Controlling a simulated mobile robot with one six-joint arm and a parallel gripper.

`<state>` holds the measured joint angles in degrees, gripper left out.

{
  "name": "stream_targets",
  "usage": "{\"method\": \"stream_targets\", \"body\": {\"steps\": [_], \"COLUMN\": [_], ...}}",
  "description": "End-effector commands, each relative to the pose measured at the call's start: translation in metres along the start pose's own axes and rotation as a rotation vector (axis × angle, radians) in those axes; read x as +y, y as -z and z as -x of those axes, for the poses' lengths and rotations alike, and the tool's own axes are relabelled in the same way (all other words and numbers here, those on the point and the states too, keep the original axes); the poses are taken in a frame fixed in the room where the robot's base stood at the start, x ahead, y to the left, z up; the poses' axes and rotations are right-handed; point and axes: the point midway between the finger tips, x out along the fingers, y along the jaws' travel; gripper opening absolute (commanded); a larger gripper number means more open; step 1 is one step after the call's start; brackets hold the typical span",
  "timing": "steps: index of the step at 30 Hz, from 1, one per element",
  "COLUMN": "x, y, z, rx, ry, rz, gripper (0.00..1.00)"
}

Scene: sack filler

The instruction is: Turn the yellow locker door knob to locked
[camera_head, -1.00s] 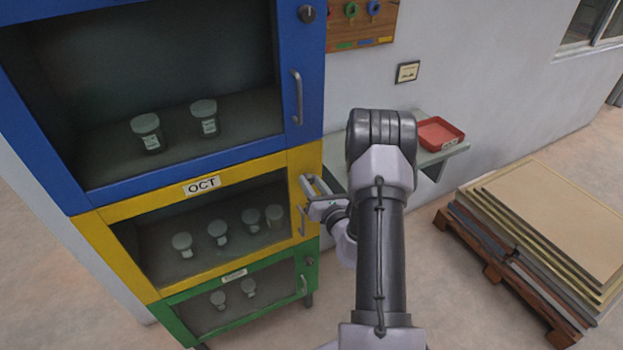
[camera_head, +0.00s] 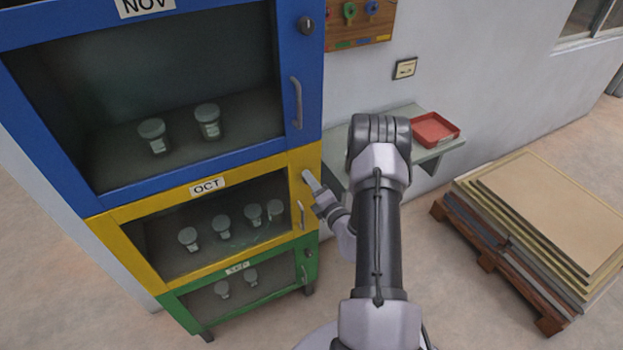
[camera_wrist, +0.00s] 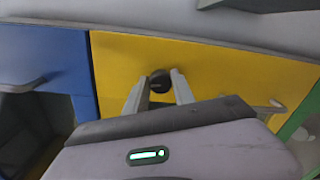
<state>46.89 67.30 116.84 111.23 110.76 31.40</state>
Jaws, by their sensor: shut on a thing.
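The yellow locker door (camera_head: 292,162), labelled OCT, is the middle one of three stacked doors and looks closed. Its dark round knob (camera_wrist: 160,80) shows in the wrist view between my fingertips, above the door's handle (camera_head: 301,215). My gripper (camera_head: 307,177) is at the upper right of the yellow door in the head view. In the wrist view its two fingers (camera_wrist: 159,82) are shut on the knob, one on each side. The fingers hide the knob in the head view, and I cannot tell which way it is turned.
The blue locker door (camera_head: 298,60) is above and the green one (camera_head: 306,254) below. Jars stand behind the windows. A wall shelf with a red tray (camera_head: 434,129) is right of the lockers. A pallet of stacked sheets (camera_head: 540,225) stands on the floor at right.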

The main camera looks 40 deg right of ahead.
Motion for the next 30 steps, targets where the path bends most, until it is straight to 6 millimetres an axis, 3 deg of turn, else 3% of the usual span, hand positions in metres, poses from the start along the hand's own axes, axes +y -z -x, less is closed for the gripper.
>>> {"method": "stream_targets", "body": {"steps": [12, 30], "x": [0.0012, 0.0010], "y": [-0.0012, -0.0011], "z": [-0.0008, -0.0010], "rx": [0.007, 0.008], "ry": [-0.005, -0.006], "rz": [-0.183, -0.213], "gripper": [0.00, 0.00]}}
